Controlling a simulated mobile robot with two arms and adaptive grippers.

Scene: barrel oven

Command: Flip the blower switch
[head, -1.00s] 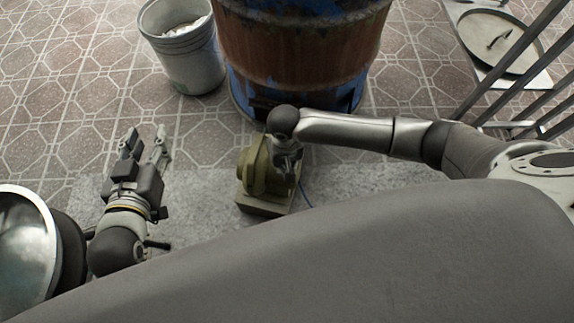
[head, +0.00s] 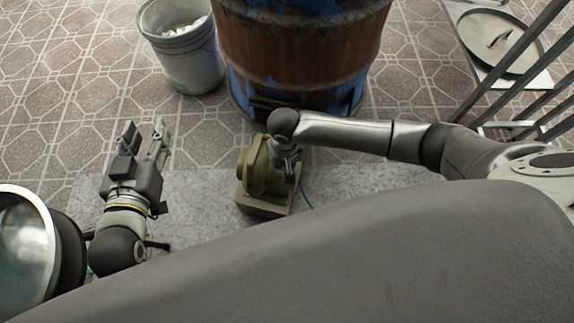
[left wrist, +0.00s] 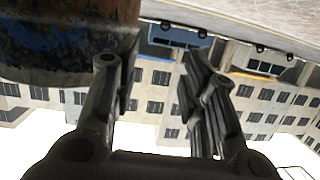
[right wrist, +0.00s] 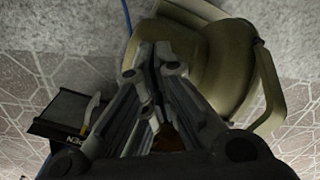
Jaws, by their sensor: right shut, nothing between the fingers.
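The olive-coloured blower (head: 256,180) stands on the grey slab in front of the barrel in the head view. Its rounded housing (right wrist: 225,65) fills the upper right of the right wrist view. My right gripper (right wrist: 156,50) is shut and empty, its fingertips close against the blower's side; I cannot tell whether they touch. In the head view the right gripper (head: 287,172) is partly hidden under its own wrist.
The rusty blue barrel (head: 300,50) stands just behind the blower. A white bucket (head: 183,50) is at its left, a metal bowl (head: 22,240) at the lower left. A blue cable (head: 306,196) runs beside the blower. Railing bars (head: 515,60) stand at the right.

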